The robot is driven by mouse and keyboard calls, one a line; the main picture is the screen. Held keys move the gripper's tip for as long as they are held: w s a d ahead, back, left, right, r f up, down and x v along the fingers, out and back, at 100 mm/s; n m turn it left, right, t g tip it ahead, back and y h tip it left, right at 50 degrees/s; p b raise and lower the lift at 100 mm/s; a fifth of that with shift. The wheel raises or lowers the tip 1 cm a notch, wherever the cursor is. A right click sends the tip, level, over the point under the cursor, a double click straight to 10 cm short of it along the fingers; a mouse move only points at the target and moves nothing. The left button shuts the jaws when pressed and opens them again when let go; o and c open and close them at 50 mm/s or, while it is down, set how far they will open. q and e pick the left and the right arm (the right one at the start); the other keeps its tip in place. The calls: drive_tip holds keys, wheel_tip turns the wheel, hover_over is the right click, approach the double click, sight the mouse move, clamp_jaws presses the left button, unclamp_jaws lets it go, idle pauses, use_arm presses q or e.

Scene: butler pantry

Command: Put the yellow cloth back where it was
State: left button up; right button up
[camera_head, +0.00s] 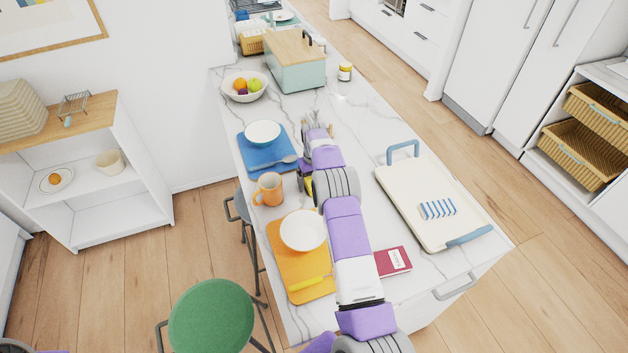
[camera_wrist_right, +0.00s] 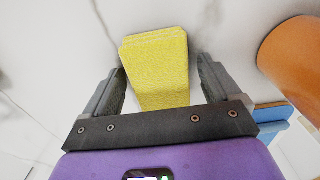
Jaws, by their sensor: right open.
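The yellow cloth (camera_wrist_right: 157,62) looks folded and sits between the fingers of my right gripper (camera_wrist_right: 161,70) in the right wrist view. The fingers are open, one on each side of it, with a gap showing at each side. White marble lies behind it. In the head view my right gripper (camera_head: 305,182) is over the counter, just right of the orange mug; only a sliver of yellow shows there and the arm hides the rest. I cannot tell whether the cloth touches the counter. My left gripper is not in view.
The orange mug (camera_head: 269,189) is close by, also in the right wrist view (camera_wrist_right: 293,62). A blue mat (camera_head: 250,153) with a bowl (camera_head: 262,132), an orange mat (camera_head: 287,262) with another bowl (camera_head: 303,230), a red book (camera_head: 393,261) and a white tray (camera_head: 455,209) surround my arm.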

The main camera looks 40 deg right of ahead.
drive_tip(key=shift+r, duration=0.1)
wheel_tip(320, 180, up, 12)
drive_tip(key=p, duration=0.7)
